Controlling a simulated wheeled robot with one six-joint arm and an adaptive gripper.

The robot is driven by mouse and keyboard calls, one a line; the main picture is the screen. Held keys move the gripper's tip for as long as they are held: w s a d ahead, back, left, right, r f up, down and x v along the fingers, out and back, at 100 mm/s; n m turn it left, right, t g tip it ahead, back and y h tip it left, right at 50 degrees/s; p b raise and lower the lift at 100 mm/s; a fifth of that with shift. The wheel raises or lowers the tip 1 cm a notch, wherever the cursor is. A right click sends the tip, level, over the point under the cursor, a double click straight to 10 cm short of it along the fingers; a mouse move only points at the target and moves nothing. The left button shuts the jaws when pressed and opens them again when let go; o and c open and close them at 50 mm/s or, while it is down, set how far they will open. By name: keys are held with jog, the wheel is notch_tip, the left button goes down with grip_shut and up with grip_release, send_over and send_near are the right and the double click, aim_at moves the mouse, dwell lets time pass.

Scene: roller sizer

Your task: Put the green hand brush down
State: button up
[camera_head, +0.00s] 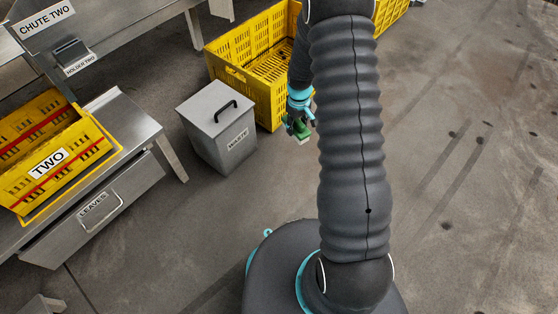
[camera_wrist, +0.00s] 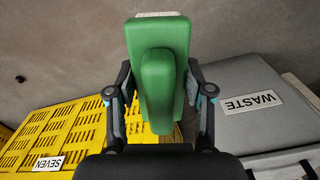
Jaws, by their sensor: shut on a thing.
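The green hand brush (camera_wrist: 157,45) is held between the two fingers of my gripper (camera_wrist: 159,100) in the wrist view. Its green back and handle face the camera, and a pale strip shows at its far end. In the head view the brush (camera_head: 301,131) hangs below my gripper (camera_head: 296,118), in the air to the right of the waste bin. The dark arm hides part of the view behind it. The floor shows beyond the brush in the wrist view.
A grey lidded bin labelled WASTE (camera_head: 217,126) stands left of my gripper. A yellow crate (camera_head: 233,81) is behind it, labelled SEVEN in the wrist view (camera_wrist: 48,163). A steel bench with a LEAVES drawer (camera_head: 97,210) and yellow crate TWO (camera_head: 50,176) is at left. Floor at right is clear.

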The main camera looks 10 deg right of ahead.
jog(key=s+d+f+n+p, duration=0.2)
jog(key=d+f+n+p, duration=0.15)
jog(key=f, duration=0.55)
jog(key=shift+m, duration=0.25)
jog(key=a+f, duration=0.2)
jog(key=a, duration=0.1)
jog(key=w+a+f, duration=0.1)
jog(key=a+f, duration=0.1)
jog(key=a, duration=0.1)
jog(key=w+a+f, duration=0.1)
jog(key=a+f, duration=0.2)
jog(key=a, duration=0.1)
jog(key=shift+w, duration=0.25)
jog(key=shift+a+f, duration=0.1)
jog(key=shift+f, duration=1.9)
jog(key=shift+f+b, duration=0.25)
jog(key=shift+b, duration=0.25)
jog(key=o, duration=1)
jog(key=shift+r, duration=0.1)
